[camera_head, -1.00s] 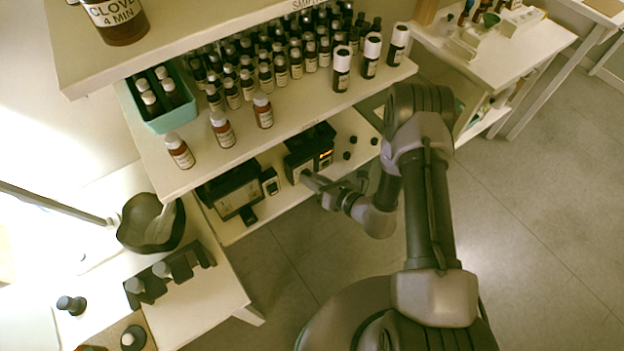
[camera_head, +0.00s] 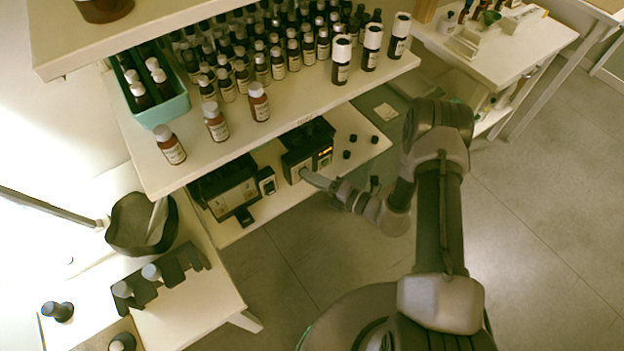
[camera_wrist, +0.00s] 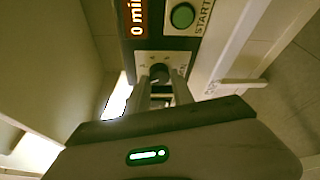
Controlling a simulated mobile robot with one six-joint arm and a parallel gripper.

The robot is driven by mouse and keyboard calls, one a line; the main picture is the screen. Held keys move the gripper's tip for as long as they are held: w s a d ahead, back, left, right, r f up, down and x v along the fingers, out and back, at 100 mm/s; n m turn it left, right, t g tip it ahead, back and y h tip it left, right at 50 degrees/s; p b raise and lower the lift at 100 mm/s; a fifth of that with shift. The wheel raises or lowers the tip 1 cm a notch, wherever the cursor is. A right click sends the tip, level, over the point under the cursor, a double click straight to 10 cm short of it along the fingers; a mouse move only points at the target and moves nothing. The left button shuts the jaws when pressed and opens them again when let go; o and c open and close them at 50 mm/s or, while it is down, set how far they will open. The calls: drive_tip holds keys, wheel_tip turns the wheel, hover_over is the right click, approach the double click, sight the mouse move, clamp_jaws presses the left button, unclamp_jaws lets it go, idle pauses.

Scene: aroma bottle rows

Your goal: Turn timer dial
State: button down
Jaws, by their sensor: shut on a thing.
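The timer is a black box (camera_head: 306,146) on the lower shelf in the head view, with a small lit orange display. In the wrist view its display (camera_wrist: 137,12) reads "0 min", and a green START button (camera_wrist: 182,15) sits beside it. The dark round dial (camera_wrist: 159,72) is on the pale panel below them. My gripper (camera_wrist: 160,84) has one finger on each side of the dial and is shut on it. In the head view my gripper (camera_head: 309,177) reaches the front of the box, and the dial is hidden there.
Another black device (camera_head: 228,188) stands left of the timer, with a small box (camera_head: 266,182) between them. Small black caps (camera_head: 350,139) lie to the right. The upper shelf (camera_head: 205,167) with many bottles overhangs this shelf. The floor in front is clear.

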drive_tip(key=shift+m, duration=0.5)
drive_tip(key=c, duration=1.1)
unclamp_jaws()
drive_tip(key=shift+d, duration=0.1)
drive_tip(key=p+v, duration=0.3)
drive_tip(key=v, duration=1.4)
drive_tip(key=shift+f, duration=0.25)
drive_tip(key=shift+s+d, duration=0.1)
drive_tip(key=shift+d, duration=0.05)
